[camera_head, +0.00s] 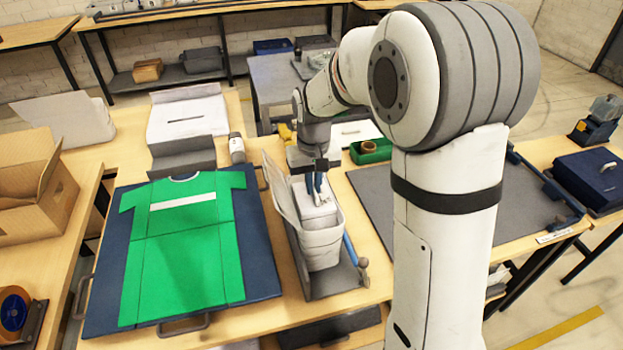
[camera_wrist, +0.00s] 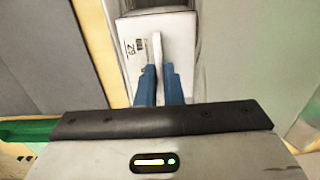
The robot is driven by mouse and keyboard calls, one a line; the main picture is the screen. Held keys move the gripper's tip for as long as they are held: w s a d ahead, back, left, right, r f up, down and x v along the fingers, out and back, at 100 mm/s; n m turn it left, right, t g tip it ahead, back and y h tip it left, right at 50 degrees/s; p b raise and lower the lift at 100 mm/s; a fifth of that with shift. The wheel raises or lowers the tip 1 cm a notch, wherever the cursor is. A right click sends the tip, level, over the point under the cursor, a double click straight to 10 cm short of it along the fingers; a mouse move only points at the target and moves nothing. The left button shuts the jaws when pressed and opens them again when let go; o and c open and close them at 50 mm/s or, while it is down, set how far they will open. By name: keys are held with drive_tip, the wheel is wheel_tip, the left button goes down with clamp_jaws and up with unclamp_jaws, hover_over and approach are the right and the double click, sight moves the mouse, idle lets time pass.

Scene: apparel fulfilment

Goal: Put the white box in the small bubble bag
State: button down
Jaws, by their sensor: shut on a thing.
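The small bubble bag (camera_head: 321,240) is pale and stands open in a grey holder on the table, its tall back flap leaning to the left. The white box (camera_head: 309,202) is at the bag's mouth, its lower part hidden by the bag's front wall. In the wrist view the white box (camera_wrist: 183,42) shows its printed top and a raised white tab. My gripper (camera_head: 318,190) points down over the bag, and its blue fingers (camera_wrist: 158,75) are shut on the tab. How deep the box sits, I cannot tell.
A green shirt (camera_head: 185,245) lies on a dark blue board to the left. A blue-handled tool (camera_head: 352,252) lies along the holder's right side. A grey mat (camera_head: 375,195) lies to the right. A green tray (camera_head: 372,153) stands behind, and an open carton (camera_head: 50,195) at far left.

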sight(314, 201)
drive_tip(key=shift+f+b, duration=1.85)
drive_tip(key=shift+f, duration=1.3)
drive_tip(key=c, duration=0.9)
unclamp_jaws()
drive_tip(key=shift+r, duration=0.15)
drive_tip(key=shift+r+p, duration=2.6)
drive_tip(key=shift+r, duration=0.85)
